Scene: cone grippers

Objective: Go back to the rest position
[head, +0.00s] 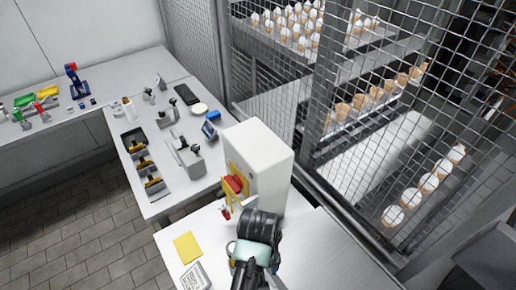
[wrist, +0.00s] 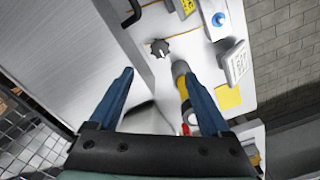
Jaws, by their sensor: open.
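My gripper (wrist: 163,82) shows in the wrist view as two blue fingers spread wide apart, with nothing held between them. In the head view my arm's dark wrist is at the bottom centre, in front of a white box-shaped cabinet (head: 262,150); the fingers are mostly hidden there. A yellow bracket with a red part (head: 234,184) is on the cabinet's left side. In the wrist view a yellow and grey item (wrist: 182,82) lies beyond the right finger, and a black knob (wrist: 160,48) lies beyond the gap.
A wire mesh fence (head: 355,140) with racks of white and orange cones (head: 290,22) behind it stands on the right. A yellow sheet (head: 188,247) lies on the near table. The bench (head: 198,98) behind holds several tools and a black tray (head: 134,140). Tiled floor is clear at left.

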